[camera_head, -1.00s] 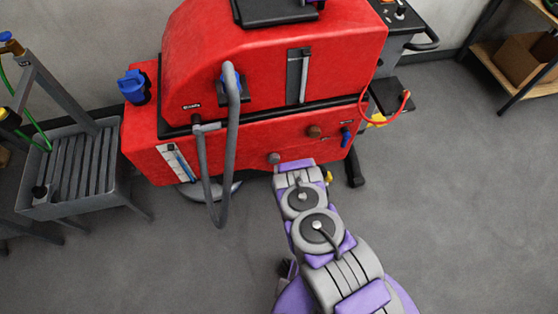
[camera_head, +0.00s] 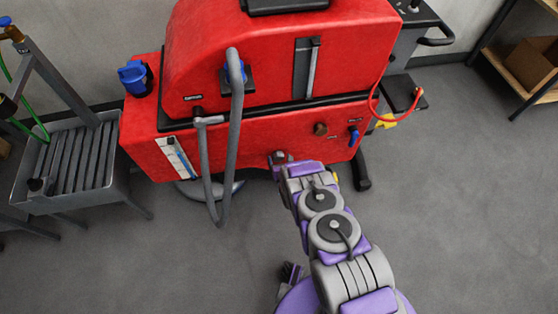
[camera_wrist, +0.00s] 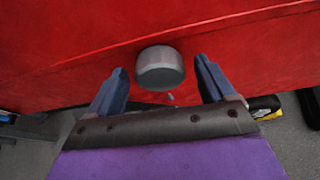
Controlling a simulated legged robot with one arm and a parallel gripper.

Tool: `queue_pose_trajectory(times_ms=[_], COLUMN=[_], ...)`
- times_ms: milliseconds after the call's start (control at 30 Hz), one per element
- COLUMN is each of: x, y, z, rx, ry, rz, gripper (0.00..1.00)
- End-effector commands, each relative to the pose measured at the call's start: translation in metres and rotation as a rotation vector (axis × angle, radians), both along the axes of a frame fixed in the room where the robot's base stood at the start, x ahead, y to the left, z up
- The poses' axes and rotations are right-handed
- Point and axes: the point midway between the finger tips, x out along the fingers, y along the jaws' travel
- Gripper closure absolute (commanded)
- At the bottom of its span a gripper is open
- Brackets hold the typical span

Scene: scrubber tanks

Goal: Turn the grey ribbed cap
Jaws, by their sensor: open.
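The grey ribbed cap (camera_wrist: 159,66) sticks out of the lower red tank face (camera_wrist: 60,62) in the wrist view. It also shows in the head view (camera_head: 278,157), partly covered by my gripper. My gripper (camera_wrist: 159,82) is open. In the wrist view its two dark blue fingers stand to the left and right of the cap, with a gap on each side. I cannot tell how deep the cap sits between the fingertips. A small pale drop-like spot (camera_wrist: 171,97) shows just below the cap.
A brown cap (camera_head: 320,129) and a blue lever (camera_head: 353,136) sit to the right on the same red face. A grey hose (camera_head: 235,130) hangs in front at the left. A grey slatted stand (camera_head: 75,160) is at far left. The floor at right is clear.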

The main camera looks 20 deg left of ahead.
Motion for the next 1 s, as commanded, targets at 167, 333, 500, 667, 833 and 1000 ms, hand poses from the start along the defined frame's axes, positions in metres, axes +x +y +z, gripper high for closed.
queue_pose_trajectory(times_ms=[167,333,500,667,833,1000], x=[0.0049,0.0050,0.0047,0.0047,0.0046,0.0046], y=[0.0040,0.0041,0.0040,0.0040,0.0039,0.0039], z=[-0.0015,-0.0015,-0.0016,-0.0016,-0.0017,-0.0017], rx=[0.002,0.001,0.001,0.001,0.001,0.001], ry=[-0.002,-0.002,-0.001,-0.001,-0.001,-0.001], rz=[0.001,0.001,0.001,0.001,0.001,0.001], gripper=[0.17,0.17,0.26,0.41,0.57,0.73])
